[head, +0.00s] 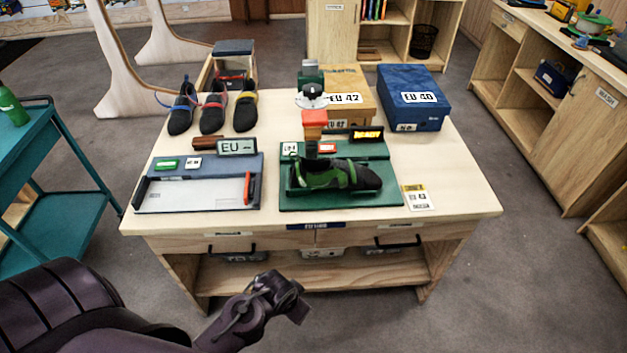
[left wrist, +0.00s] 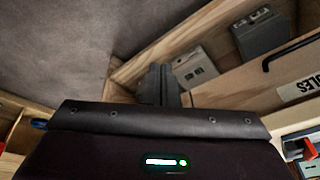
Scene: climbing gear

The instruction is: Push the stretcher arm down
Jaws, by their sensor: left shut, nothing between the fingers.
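The shoe stretcher has a green base (head: 343,196) on the table's front right half. A black and green shoe (head: 335,175) lies in it. Its upright arm carries an orange-red block (head: 315,117), standing raised above the shoe, with a dark-and-white knob (head: 312,95) behind. A small lit display (head: 366,134) stands at its back. My left gripper (head: 297,301) is shut and empty, in front of and below the table's front edge, well short of the stretcher. In the left wrist view its dark fingers (left wrist: 158,86) show before the open shelf. My right gripper is out of view.
A foot measuring tray (head: 198,193) lies left of the stretcher. Several shoes (head: 213,112) stand behind it. An orange box (head: 349,90) and a blue box (head: 411,97) stand behind the stretcher. The wooden table's drawer fronts (head: 270,243) face me. A teal cart (head: 60,180) stands left.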

